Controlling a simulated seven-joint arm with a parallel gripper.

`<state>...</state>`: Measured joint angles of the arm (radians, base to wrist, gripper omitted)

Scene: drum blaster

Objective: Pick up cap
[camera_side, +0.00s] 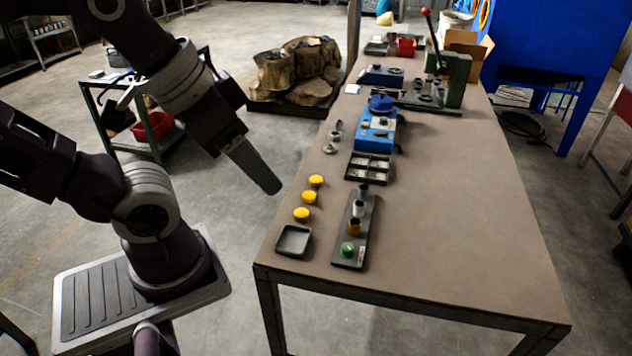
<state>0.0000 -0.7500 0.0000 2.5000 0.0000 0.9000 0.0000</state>
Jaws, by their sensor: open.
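Three yellow round pieces, which look like caps, stand in a row along the left edge of the table: the far one (316,180), the middle one (309,196) and the near one (301,214). My gripper (270,186) hangs in the air left of the row, off the table edge in the picture, and touches none of them. It is open and empty. Its fingers overlap in this side view, so the gap between them is hidden.
A shallow black tray (280,249) lies nearest the front. A dark fixture strip (347,262) with upright parts and a green button stands right of the caps. Behind are a compartment tray (356,178), a blue device (368,141) and a lever press (456,80). The table's right half (460,220) is clear.

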